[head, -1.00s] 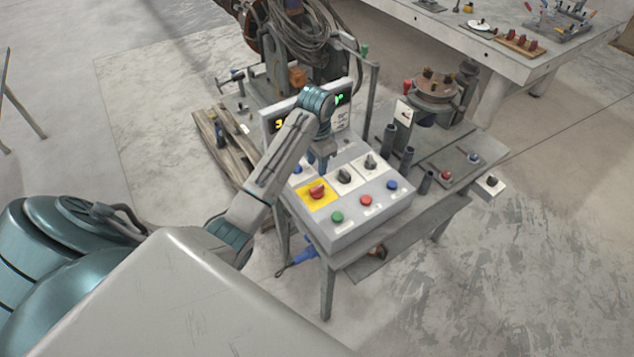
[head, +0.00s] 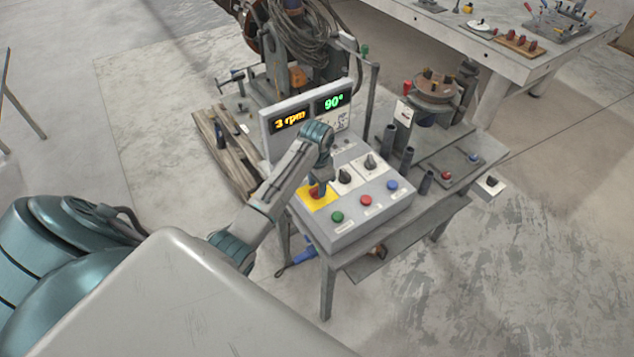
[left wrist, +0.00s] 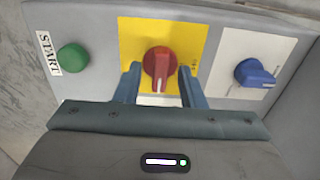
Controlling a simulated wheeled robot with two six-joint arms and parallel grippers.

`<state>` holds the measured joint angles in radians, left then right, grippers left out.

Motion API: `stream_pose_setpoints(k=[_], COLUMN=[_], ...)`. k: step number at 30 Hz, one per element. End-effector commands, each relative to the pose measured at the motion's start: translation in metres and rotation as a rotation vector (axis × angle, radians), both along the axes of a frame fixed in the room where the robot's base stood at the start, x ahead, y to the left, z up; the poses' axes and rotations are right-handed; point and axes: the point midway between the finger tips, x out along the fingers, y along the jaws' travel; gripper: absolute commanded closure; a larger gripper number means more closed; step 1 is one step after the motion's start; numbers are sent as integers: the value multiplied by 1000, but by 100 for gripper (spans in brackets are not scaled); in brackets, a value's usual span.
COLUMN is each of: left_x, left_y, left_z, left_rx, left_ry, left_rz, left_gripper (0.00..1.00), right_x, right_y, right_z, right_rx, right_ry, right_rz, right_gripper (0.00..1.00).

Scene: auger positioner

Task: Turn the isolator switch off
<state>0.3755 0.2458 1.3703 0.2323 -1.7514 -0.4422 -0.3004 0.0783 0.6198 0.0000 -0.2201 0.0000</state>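The isolator switch is a red rotary knob (left wrist: 158,66) on a yellow plate (left wrist: 135,38) in the left wrist view. In the head view the yellow plate (head: 316,203) lies on the control box, with the red knob (head: 315,192) partly hidden by my gripper. My left gripper (left wrist: 158,80) is open, one finger on each side of the knob; I cannot tell whether they touch it. The white mark on the knob points toward my gripper. In the head view my left gripper (head: 322,187) is directly over the switch. My right gripper is not in view.
A green START button (left wrist: 73,57) and a blue knob (left wrist: 254,74) flank the switch. The control box (head: 345,236) also has a red button (head: 366,200), a black knob (head: 370,162) and a display (head: 290,122) reading 3 rpm and 90°. Dark posts stand at its right.

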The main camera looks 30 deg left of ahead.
Motion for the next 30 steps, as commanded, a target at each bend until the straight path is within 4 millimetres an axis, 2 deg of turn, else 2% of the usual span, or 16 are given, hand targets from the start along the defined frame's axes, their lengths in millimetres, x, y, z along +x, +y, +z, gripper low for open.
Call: stream_pose_setpoints(k=[7, 12, 23, 30], left_x=[0, 0, 0, 0], left_y=[0, 0, 0, 0], left_z=[-1, -1, 0, 0], left_rx=[0, 0, 0, 1], left_ry=[0, 0, 0, 0], left_rz=[0, 0, 32, 161], left_gripper=[66, 99, 100, 100], right_x=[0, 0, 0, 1], right_y=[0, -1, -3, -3], right_z=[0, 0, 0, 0], right_rx=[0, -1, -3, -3], right_ry=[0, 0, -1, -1], right_rz=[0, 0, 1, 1], right_gripper=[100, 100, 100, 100])
